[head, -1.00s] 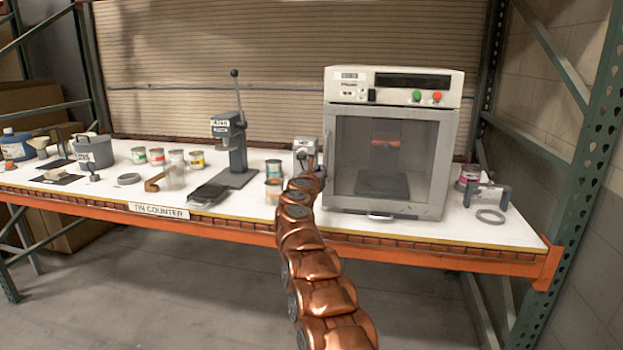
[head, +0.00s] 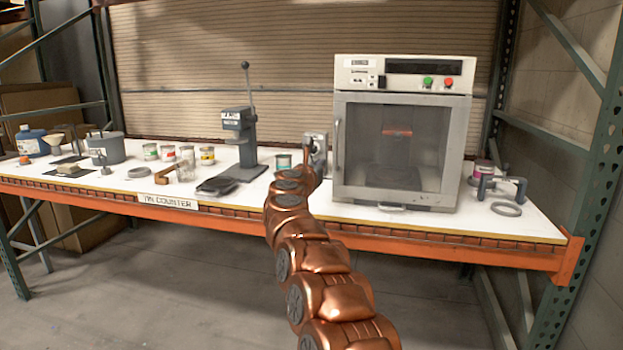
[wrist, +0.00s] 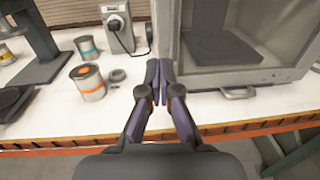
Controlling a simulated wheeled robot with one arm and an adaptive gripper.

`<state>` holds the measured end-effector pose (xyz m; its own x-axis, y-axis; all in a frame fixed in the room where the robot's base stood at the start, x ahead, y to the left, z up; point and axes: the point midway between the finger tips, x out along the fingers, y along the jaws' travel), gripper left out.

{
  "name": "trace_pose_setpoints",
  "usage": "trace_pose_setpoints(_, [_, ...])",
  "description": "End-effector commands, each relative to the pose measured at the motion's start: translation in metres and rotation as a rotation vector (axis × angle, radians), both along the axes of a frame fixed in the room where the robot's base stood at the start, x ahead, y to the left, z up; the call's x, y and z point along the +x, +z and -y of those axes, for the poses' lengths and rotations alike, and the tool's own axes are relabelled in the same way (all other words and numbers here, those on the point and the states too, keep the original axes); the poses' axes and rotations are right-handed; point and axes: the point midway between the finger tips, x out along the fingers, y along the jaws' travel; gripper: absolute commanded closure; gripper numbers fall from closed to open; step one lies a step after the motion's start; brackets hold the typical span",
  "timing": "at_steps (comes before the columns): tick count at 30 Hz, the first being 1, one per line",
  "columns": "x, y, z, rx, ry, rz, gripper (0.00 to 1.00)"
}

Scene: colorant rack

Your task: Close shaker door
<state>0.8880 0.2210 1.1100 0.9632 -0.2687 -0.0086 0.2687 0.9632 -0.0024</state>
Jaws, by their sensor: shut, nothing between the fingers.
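The door's lower edge and the shaker's left side show at the right of the wrist view. My gripper (wrist: 161,72) is shut and empty, its fingertips together just left of the shaker's front corner. Whether they touch it I cannot tell. In the head view the gripper is mostly hidden behind my copper arm.
A lever press (head: 240,135) and several tins stand further left. A clamp (head: 500,187) and grey ring (head: 506,209) lie right of the shaker.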

Motion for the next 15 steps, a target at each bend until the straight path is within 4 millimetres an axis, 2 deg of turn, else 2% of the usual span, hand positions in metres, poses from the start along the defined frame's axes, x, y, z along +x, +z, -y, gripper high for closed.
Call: trace_pose_setpoints(15, [-0.042,-0.001,-0.016,0.0,0.0,0.0,1.0])
